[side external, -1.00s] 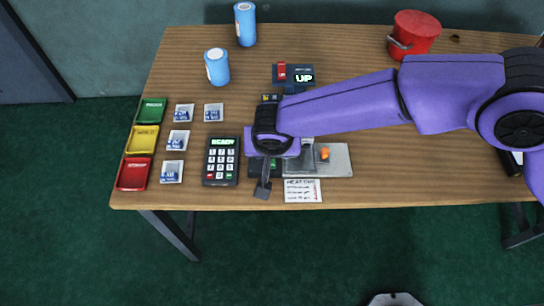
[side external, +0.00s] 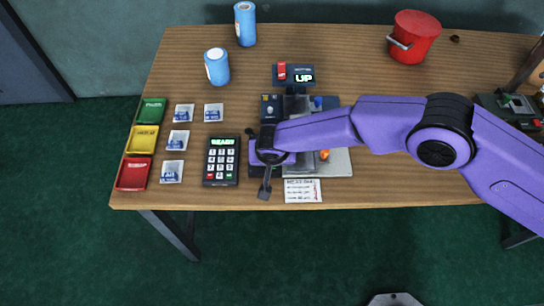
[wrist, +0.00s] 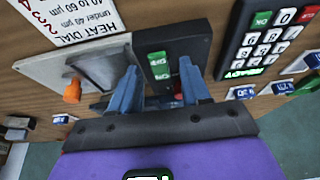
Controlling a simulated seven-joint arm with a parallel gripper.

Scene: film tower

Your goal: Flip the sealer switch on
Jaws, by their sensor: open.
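My gripper (wrist: 158,68) is open in the wrist view, with its two blue fingers apart and nothing between them. Its tips point toward a black box (wrist: 170,45) with green lit labels. A small red part shows beside the right finger, partly hidden. Left of the box is a grey plate (wrist: 85,62) with an orange knob (wrist: 72,91); in the side view the plate (side external: 340,162) lies right of my gripper (side external: 268,165). I cannot tell which part is the sealer switch. A red lever unit reading UP (side external: 293,75) stands behind.
A keypad (side external: 221,162) reading READY sits just left of my gripper. A heat dial card (side external: 302,191) lies at the front edge. Coloured trays (side external: 142,140) and small packets (side external: 178,140) are at the left. Blue cans (side external: 217,67) and a red bucket (side external: 413,38) stand farther back.

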